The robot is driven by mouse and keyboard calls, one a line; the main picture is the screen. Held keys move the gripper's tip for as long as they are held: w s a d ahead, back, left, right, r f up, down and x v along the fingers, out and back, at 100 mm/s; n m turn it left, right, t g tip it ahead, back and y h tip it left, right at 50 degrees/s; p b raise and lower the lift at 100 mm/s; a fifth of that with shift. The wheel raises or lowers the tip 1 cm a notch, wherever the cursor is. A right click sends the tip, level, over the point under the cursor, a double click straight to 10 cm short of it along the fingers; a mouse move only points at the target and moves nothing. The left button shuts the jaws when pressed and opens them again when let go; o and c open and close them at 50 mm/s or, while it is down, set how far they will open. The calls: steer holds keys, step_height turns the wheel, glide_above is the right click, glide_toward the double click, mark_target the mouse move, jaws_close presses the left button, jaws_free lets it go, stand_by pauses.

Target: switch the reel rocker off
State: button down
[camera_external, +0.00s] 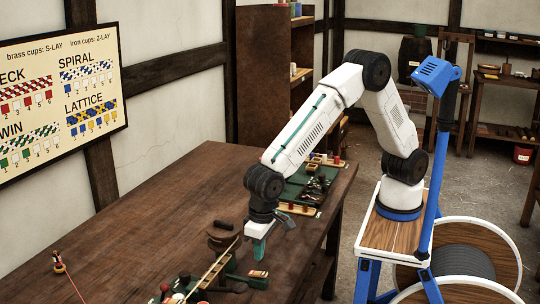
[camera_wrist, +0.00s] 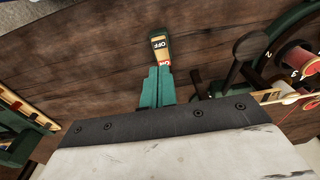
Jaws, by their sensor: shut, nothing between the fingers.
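The reel rocker (camera_wrist: 160,42) is a small switch on the brown table. In the wrist view, its cream face with the word OFF shows, with a red part at the end nearest my fingers. In the external view, the rocker (camera_external: 259,273) lies just below my fingertips. My gripper (camera_wrist: 156,72) has teal fingers closed together with nothing between them. In the external view, my gripper (camera_external: 259,259) points down over the table. The fingertips cover part of the rocker's red end; whether they touch it I cannot tell. The rocker's tilt is unclear.
A round wooden piece (camera_external: 222,238) sits left of my gripper. The table (camera_external: 170,205) is bare further back left.

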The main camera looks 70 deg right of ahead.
mark_target(262, 273)
step_height(262, 273, up, 9)
steer(key=shift+s, duration=0.15)
steer(key=shift+r, duration=0.1)
steer(key=w+g, duration=0.3)
steer(key=shift+w+a, duration=0.15)
steer(key=shift+w, duration=0.1)
stand_by(0.4)
steer(key=s+f, duration=0.1)
steer(key=f, duration=0.3)
steer(key=s+f, duration=0.1)
steer(key=f, duration=0.4)
steer(key=s+f, duration=0.1)
steer(key=f, duration=0.3)
steer(key=shift+s+f, duration=0.1)
steer(key=shift+f, duration=0.25)
